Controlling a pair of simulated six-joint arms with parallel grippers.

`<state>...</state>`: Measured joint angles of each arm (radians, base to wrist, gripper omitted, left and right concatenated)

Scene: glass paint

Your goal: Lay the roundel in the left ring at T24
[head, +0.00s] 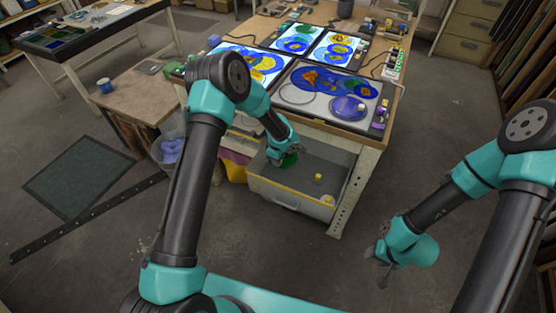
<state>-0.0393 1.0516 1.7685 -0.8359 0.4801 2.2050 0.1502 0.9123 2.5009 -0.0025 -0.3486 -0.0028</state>
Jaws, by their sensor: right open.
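A dark-framed light panel (333,119) lies at the front of the workbench. An empty outlined ring (297,94) is on its left part, and a ring on its right holds a purple-blue disc (348,107). A green roundel (290,160) shows right at my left gripper (284,156), above the grey drawer at the bench front. The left fingers are small and partly hidden, so I cannot tell whether they grip the roundel. My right gripper (377,254) is open and empty, low over the floor at the right. I cannot read a T24 label.
The open grey drawer (290,194) holds small yellow pieces (318,177). More lit panels with blue, yellow and green glass (338,49) lie behind the front one. Small pots and a purple item (377,126) stand along the right bench edge. A bin (171,151) stands left of the bench.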

